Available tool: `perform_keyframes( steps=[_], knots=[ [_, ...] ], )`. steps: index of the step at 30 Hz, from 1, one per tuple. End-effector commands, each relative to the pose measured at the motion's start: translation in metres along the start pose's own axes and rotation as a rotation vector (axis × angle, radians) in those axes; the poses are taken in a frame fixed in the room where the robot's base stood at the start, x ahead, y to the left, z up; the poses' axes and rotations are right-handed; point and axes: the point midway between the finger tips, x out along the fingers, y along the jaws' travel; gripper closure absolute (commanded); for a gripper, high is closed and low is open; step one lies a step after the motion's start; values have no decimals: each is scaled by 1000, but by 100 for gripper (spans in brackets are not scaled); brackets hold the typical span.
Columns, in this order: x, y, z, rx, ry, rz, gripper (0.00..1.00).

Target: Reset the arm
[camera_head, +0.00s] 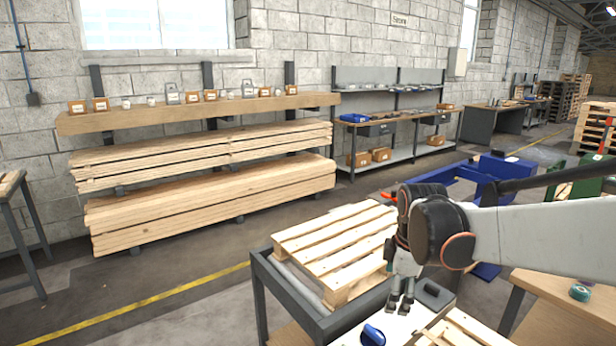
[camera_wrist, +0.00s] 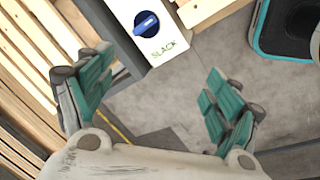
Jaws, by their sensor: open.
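My gripper (camera_head: 401,296) hangs at the end of my arm, fingers pointing down, near the front right corner of a dark-framed cart. In the wrist view my gripper (camera_wrist: 160,98) shows two green-padded fingers spread wide apart, with nothing between them. My arm reaches in from the right in the head view. Below the fingers is a white panel with a blue knob (camera_head: 372,335). In the wrist view the knob (camera_wrist: 147,24) sits above a label reading "SLACK".
A wooden pallet (camera_head: 335,243) lies on the dark cart (camera_head: 292,300) close to my gripper. A wooden table (camera_head: 563,308) with a teal roll (camera_head: 580,292) stands at the right. Stacked planks (camera_head: 210,200) and a shelf bench (camera_head: 400,125) line the wall.

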Motion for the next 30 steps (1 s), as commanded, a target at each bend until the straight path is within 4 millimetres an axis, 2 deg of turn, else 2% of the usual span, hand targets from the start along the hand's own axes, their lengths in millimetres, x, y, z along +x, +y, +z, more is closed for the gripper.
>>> perform_keyframes(
  steps=[1, 6, 13, 19, 24, 30],
  knots=[
    [-12, -12, 3, 66, 5, 20, 17],
    [-43, -47, 11, 311, 33, 82, 17],
    [-70, -98, 23, 640, 97, 157, 17],
    [-81, -144, 34, 924, 174, 209, 17],
    [-81, -177, 42, 1141, 247, 237, 17],
    [-78, -197, 46, 1292, 305, 250, 17]
  ],
)
